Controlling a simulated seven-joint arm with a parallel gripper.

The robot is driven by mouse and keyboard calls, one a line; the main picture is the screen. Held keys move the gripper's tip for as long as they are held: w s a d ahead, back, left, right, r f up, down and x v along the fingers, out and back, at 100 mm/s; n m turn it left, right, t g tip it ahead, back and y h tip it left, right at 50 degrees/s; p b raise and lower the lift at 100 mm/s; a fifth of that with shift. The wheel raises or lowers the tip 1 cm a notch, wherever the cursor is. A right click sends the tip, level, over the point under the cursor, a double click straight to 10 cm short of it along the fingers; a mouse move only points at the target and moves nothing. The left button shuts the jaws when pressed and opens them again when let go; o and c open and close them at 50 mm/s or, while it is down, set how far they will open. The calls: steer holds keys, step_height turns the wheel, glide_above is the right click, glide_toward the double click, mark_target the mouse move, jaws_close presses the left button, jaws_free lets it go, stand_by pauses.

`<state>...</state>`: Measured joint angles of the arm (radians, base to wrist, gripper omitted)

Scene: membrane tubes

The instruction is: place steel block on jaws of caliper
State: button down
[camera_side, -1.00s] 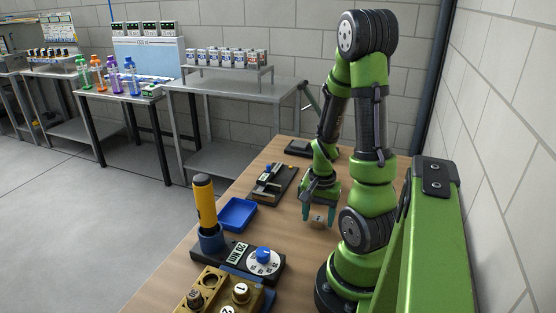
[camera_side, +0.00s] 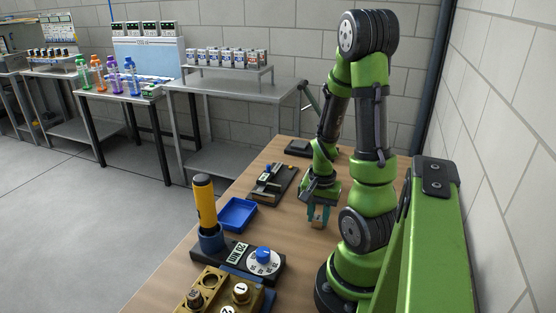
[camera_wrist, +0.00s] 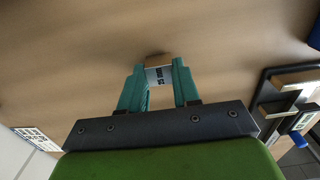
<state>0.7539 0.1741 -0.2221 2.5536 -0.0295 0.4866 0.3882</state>
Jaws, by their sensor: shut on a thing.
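My gripper (camera_side: 318,210) is shut on the steel block (camera_side: 318,216), low over the wooden table at the foot of my arm. In the wrist view the block (camera_wrist: 159,76) sits between the two teal fingertips (camera_wrist: 158,72), with a brown top and a pale face bearing dark print. I cannot tell whether it still touches the table. The caliper (camera_side: 271,180) lies on a dark base farther back and left of my gripper. It also shows in the wrist view at the right edge (camera_wrist: 303,120), partly cut off.
A blue tray (camera_side: 238,213), a yellow-handled tool (camera_side: 205,203) in a blue holder, a dial box (camera_side: 263,261) and a brass weight block (camera_side: 215,292) stand along the table's left and front. A dark flat device (camera_side: 299,148) lies at the back. Bare table separates my gripper from the caliper.

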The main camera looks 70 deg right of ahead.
step_height(320, 180, up, 8)
steer(key=shift+r, duration=0.2)
steer(key=shift+w+a+r, duration=0.1)
steer(key=shift+w+r, duration=0.1)
steer(key=shift+w, duration=0.1)
steer(key=w+a+f, duration=0.3)
steer(key=w, duration=0.2)
glide_above(271, 184)
steer(key=s+a, duration=0.1)
steer(key=a, duration=0.2)
steer(key=shift+s+d+f, duration=0.15)
steer(key=shift+s+f, duration=0.05)
steer(key=shift+f, duration=0.55)
steer(key=shift+w+d+f, duration=0.15)
steer(key=shift+f, duration=1.6)
steer(key=shift+f, duration=0.1)
steer(key=c, duration=0.8)
jaws_free()
